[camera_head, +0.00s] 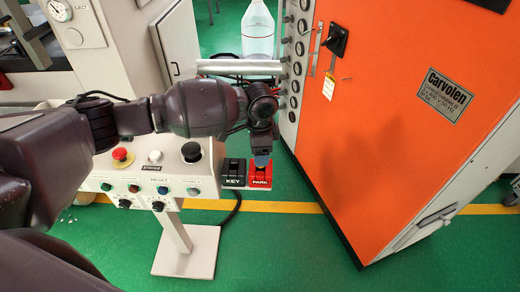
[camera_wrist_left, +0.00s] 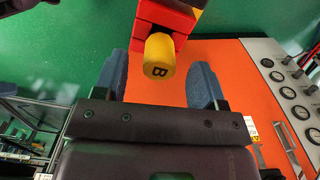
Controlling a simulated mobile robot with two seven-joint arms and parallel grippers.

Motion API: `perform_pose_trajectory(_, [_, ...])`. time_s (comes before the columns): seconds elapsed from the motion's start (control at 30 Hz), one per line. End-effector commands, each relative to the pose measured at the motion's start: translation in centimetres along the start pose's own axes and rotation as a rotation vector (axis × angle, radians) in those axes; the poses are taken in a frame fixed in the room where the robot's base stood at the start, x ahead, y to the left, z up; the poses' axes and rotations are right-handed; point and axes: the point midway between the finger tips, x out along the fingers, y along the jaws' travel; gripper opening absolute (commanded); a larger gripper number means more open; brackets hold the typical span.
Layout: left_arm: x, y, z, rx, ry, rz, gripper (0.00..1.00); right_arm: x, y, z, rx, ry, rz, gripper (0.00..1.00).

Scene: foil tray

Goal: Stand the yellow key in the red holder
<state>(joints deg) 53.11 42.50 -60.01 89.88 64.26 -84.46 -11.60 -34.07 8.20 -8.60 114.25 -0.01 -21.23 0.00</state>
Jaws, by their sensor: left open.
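The yellow key (camera_wrist_left: 159,58), a round yellow piece marked B, shows end-on in the left wrist view. It stands at the red holder (camera_wrist_left: 165,18), with its lower part hidden in or behind the holder. In the head view the red holder (camera_head: 259,178), labelled PARK, is at the right end of the control panel; the key is hidden there by my gripper. My left gripper (camera_head: 262,160) is above the red holder, pointing down. Its blue fingers (camera_wrist_left: 158,82) are open, one on each side of the key's end, with gaps and not touching it. My right gripper is out of view.
A black holder labelled KEY (camera_head: 234,172) sits immediately left of the red one. The control panel (camera_head: 130,187) has several buttons and knobs. A large orange cabinet (camera_head: 400,110) stands close on the right.

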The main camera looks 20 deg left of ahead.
Motion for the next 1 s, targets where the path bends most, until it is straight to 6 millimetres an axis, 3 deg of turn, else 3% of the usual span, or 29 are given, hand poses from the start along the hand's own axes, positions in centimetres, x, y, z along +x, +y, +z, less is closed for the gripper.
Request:
perform_pose_trajectory(0.17, [-1.8,-0.1,0.0,0.000,0.003,-0.004,0.64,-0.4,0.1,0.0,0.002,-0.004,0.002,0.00])
perform_pose_trajectory(0.6, [-9.2,-0.1,0.0,0.000,0.002,-0.003,0.64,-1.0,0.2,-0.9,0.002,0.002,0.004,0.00])
perform_pose_trajectory(0.8, [-10.6,0.0,0.0,0.000,0.001,-0.001,0.64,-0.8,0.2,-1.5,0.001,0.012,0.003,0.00])
perform_pose_trajectory(1.0, [-10.8,0.0,0.0,0.000,0.000,0.000,0.64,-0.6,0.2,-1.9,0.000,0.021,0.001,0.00])
